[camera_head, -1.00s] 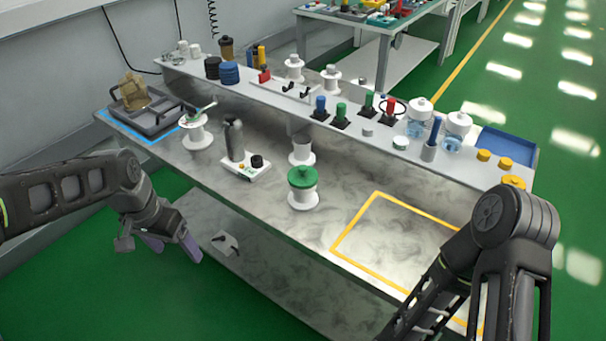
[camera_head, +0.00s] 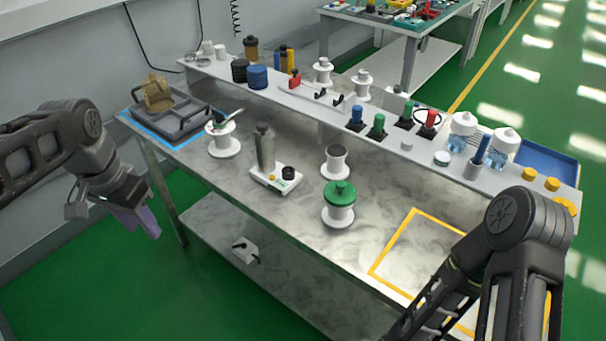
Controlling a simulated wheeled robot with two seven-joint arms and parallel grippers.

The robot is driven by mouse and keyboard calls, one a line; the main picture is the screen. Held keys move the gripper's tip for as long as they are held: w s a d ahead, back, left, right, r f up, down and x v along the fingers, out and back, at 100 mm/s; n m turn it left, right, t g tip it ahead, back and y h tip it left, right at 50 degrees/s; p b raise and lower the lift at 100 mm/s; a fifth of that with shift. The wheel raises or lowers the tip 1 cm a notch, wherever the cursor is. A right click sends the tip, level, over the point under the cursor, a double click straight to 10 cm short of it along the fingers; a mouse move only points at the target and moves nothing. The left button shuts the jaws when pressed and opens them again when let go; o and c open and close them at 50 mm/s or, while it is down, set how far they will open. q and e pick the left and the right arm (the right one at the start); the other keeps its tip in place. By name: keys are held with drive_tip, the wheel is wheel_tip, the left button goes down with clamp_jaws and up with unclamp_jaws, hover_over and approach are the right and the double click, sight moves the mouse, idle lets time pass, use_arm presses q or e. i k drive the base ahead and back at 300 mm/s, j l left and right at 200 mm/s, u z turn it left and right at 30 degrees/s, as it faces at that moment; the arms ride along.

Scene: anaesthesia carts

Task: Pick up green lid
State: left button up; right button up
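The green lid (camera_head: 340,193) sits on top of a white spool-shaped holder (camera_head: 338,216) on the lower front surface of the grey workbench (camera_head: 290,222). It has a small round knob. My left gripper (camera_head: 141,226) hangs at the left, off the bench's front left side, well away from the lid. Its fingers point down and overlap in view, so their opening is unclear; I see nothing held. My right arm comes in at the lower right, over the yellow-outlined area, and its gripper is out of the picture.
A second white holder (camera_head: 337,161) stands just behind the lid. A white scale-like device (camera_head: 275,178) with a grey cylinder (camera_head: 264,147) stands to its left. A grey tray (camera_head: 183,128) is at the far left. Colored items line the raised back shelf. The yellow-outlined area (camera_head: 414,245) looks bare.

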sight(338, 193)
drive_tip(key=i+j, duration=0.35)
drive_tip(key=j, duration=0.15)
drive_tip(key=z, duration=1.85)
